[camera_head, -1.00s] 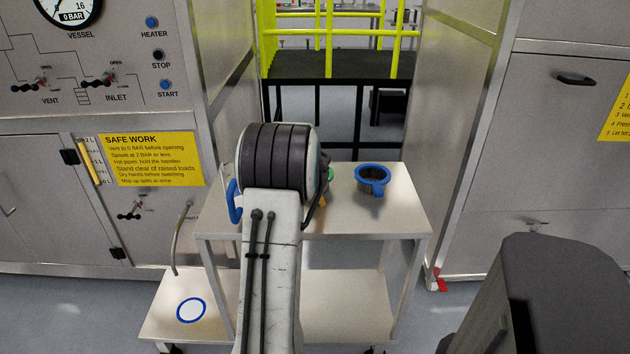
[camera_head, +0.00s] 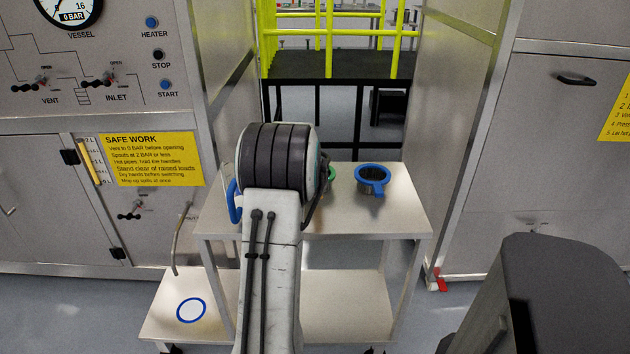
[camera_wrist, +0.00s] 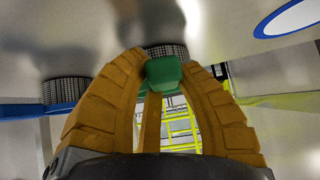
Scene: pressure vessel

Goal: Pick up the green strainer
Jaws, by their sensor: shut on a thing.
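The green strainer shows in the wrist view as a green handle (camera_wrist: 163,72) between the tips of my orange-brown gripper (camera_wrist: 163,66). My gripper is shut on this handle. A grey mesh basket shows just behind it. In the head view only a small green edge of the strainer (camera_head: 332,173) shows past the right side of my wrist, over the cart top. My arm hides the rest of it and my gripper there. I cannot tell whether the strainer touches the cart.
A blue strainer (camera_head: 372,178) stands on the cart top (camera_head: 395,215), right of my arm. A blue part (camera_head: 234,203) shows left of my arm. A low plate with a blue ring (camera_head: 191,310) is at lower left. Steel cabinets stand on both sides.

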